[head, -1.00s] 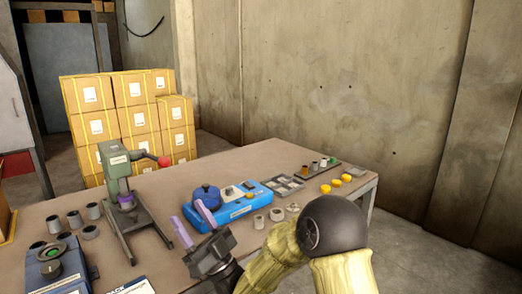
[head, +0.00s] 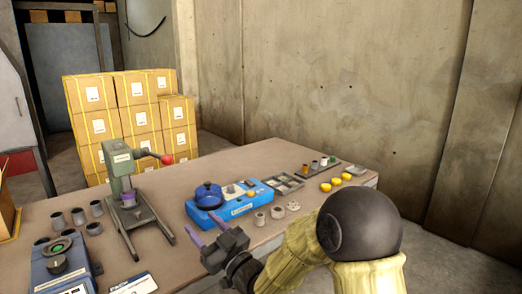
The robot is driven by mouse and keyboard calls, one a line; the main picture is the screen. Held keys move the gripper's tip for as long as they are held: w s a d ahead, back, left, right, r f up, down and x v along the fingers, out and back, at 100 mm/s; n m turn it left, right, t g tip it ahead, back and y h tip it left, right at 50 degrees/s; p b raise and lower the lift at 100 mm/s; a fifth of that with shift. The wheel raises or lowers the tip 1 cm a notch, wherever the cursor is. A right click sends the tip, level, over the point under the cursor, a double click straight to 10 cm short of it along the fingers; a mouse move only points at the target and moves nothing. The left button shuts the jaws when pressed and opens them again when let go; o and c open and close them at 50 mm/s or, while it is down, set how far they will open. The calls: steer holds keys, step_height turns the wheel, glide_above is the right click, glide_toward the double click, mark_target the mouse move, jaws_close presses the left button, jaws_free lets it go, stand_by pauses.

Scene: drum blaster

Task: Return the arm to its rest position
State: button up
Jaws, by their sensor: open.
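My gripper (head: 208,232) shows in the head view, low in the middle, over the near part of the workbench (head: 185,180). Its two purple fingers are apart with nothing between them. My arm (head: 300,255) is bent behind it, with a large dark round joint at the lower right. The gripper is in front of the blue box (head: 232,210) with the dark blue round pot (head: 208,195) and appears clear of it.
A green-grey press (head: 128,185) with a red-knobbed lever stands left of the gripper. Several grey cups (head: 78,216) and a blue device (head: 60,268) are at the left. Small rings (head: 277,211), a tray (head: 285,182) and yellow caps (head: 338,182) lie to the right. Stacked cartons (head: 130,125) stand behind.

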steer(key=s+d+f+m+g+h, duration=0.1)
steer(key=d+f+m+g+h, duration=0.15)
steer(key=d+f+h, duration=0.5)
steer(key=s+d+f+m+g+h, duration=0.1)
steer(key=d+f+m+g+h, duration=0.3)
steer(key=d, duration=0.7)
steer(key=s+d+f+m+g+h, duration=0.25)
steer(key=s+d, duration=0.25)
steer(key=s, duration=0.4)
steer(key=s+d+f+m+g+h, duration=0.25)
steer(key=s+d, duration=0.35)
steer(key=s, duration=0.3)
step_height(320, 180, up, 31)
steer(key=p, duration=3.2)
steer(key=shift+w+a+r+n, duration=0.15)
steer(key=shift+w+a+n, duration=0.15)
steer(key=shift+n, duration=0.05)
steer(key=shift+g, duration=0.25)
steer(key=shift+s, duration=0.1)
